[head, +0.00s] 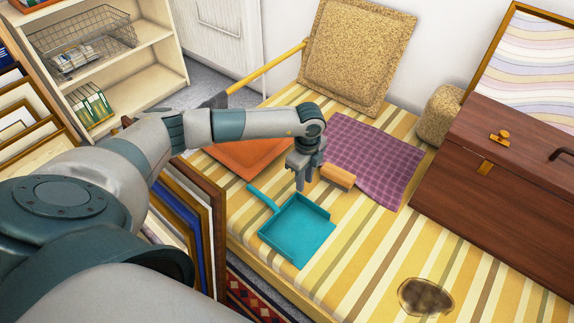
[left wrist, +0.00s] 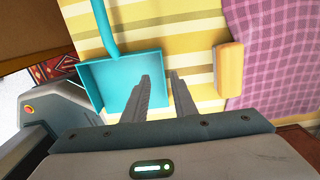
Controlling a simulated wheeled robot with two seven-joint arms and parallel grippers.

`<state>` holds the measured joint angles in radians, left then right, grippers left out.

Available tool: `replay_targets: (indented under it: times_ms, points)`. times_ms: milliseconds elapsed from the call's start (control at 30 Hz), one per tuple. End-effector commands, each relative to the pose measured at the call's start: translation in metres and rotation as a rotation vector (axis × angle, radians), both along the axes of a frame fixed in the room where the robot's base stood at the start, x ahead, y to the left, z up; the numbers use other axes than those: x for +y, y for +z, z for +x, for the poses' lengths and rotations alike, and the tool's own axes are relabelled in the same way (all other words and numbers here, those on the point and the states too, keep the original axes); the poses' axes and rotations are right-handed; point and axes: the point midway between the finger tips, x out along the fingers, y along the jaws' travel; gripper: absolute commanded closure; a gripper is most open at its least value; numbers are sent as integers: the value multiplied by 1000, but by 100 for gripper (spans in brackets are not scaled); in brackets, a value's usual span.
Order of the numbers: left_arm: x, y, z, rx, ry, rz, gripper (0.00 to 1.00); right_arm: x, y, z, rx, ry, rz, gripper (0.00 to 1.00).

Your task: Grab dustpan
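A teal dustpan (head: 297,232) lies flat on the striped bench cover, its handle pointing to the upper left. In the left wrist view the dustpan (left wrist: 118,82) is at upper left, its handle running to the top edge. My left gripper (head: 305,182) points down above the cover, just beyond the pan and to the right of the handle. Its two fingers (left wrist: 161,82) are apart with nothing between them. In the wrist view one finger overlaps the pan's right part. My right gripper is not in view.
A tan wooden block-like piece (head: 338,176) lies right of my gripper, by a purple checked cloth (head: 375,158). An orange flat item (head: 250,158) lies behind my arm. A brown chest (head: 505,175) stands at right. A dark stain (head: 426,296) marks the cover's front.

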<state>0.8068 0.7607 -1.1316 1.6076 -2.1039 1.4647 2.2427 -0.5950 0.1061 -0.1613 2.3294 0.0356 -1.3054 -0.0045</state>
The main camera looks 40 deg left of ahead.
Motion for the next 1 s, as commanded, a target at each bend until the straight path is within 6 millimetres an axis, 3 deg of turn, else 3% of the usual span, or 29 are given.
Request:
replay_targets:
  times_ms: [200, 733, 1000]
  points:
    - [-1, -28, 0, 0, -1, -1, 75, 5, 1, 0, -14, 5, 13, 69]
    - [-1, -37, 1, 1, -1, 0, 75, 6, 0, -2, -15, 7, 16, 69]
    - [-6, -67, 6, 1, 0, 0, 75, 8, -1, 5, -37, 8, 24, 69]
